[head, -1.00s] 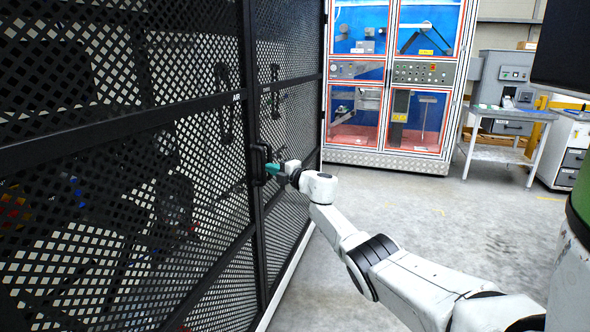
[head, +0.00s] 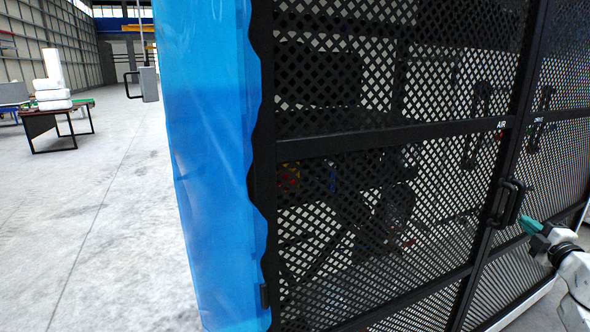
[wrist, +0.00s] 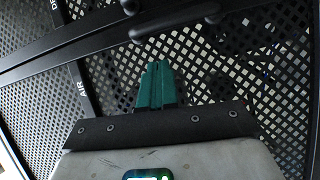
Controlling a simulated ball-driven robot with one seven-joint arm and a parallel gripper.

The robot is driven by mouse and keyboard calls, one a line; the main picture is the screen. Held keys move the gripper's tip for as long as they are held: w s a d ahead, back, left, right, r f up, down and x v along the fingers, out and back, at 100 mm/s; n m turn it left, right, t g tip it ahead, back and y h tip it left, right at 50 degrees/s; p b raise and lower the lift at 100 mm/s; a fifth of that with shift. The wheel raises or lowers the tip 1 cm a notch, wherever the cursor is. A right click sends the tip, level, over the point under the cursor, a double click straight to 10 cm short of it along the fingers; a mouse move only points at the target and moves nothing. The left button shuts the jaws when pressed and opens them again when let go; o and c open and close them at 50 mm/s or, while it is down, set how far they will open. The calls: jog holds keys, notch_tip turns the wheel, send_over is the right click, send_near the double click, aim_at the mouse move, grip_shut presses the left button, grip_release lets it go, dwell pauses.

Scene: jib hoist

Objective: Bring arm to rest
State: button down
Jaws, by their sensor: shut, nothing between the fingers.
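My gripper (head: 529,224) is at the right of the head view, its green fingers pointing at the black mesh cage door. In the wrist view the green fingers (wrist: 157,84) are together with nothing between them. A black door handle (head: 507,204) is just left of the fingertips in the head view; a dark bar, likely this handle, crosses above them in the wrist view (wrist: 172,20). I cannot tell whether the fingertips touch it. Only the end of my arm shows at the lower right edge.
The black mesh cage (head: 395,135) fills the middle and right, close to my arm. A blue translucent strip curtain (head: 210,160) hangs at its left end. Open concrete floor (head: 110,200) lies further left, with a dark table (head: 55,122) at the back.

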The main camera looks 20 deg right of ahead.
jog(key=w+a+f+m+g+h, duration=0.1)
jog(key=w+a+f+m+h, duration=0.2)
jog(key=w+a+m, duration=0.35)
jog(key=s+a+f+m+g+y+p, duration=0.1)
jog(key=s+a+f+m+g, duration=0.2)
jog(key=a+f, duration=0.65)
jog(key=s+a+f+m+g+y+p, duration=0.1)
jog(key=s+a+f+m+g, duration=0.4)
jog(key=a, duration=0.8)
jog(key=s+a+f+g+y, duration=0.2)
jog(key=s+a+f+y, duration=0.15)
jog(key=s+a, duration=0.35)
jog(key=s+a+f+g+y, duration=0.1)
jog(key=s+a+f+y, duration=0.1)
jog(key=s+a+f, duration=0.55)
jog(key=s+a+r+n+g+y+p, duration=0.1)
jog(key=s+a+r+n+g+y, duration=0.1)
jog(key=s+a, duration=0.8)
jog(key=shift+s+r+g+y, duration=0.45)
jog(key=shift+s+r+g, duration=0.35)
jog(key=shift+s+g, duration=0.35)
